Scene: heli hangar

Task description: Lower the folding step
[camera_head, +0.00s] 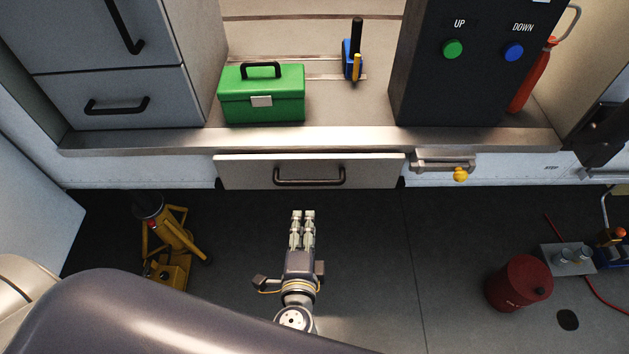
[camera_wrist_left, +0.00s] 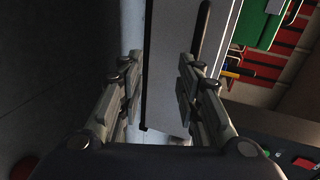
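The folding step (camera_head: 240,173) is a pale panel with a black bar handle (camera_head: 310,182), set just below the metal sill. It looks folded up against the sill front. A latch with a yellow knob (camera_head: 460,174) sits to its right. My left gripper (camera_head: 302,214) points toward the step from the near side, short of the handle in the picture. Its fingers are apart with nothing between them. In the left wrist view the panel (camera_wrist_left: 168,70) and its handle (camera_wrist_left: 201,35) show beyond the open fingers (camera_wrist_left: 160,85). My right gripper is not in view.
On the raised floor stand a green toolbox (camera_head: 262,102), a blue tool holder (camera_head: 352,60) and a dark UP/DOWN button box (camera_head: 480,85). A yellow jack (camera_head: 172,245) stands lower left, a red canister (camera_head: 518,284) lower right. Floor around the gripper is clear.

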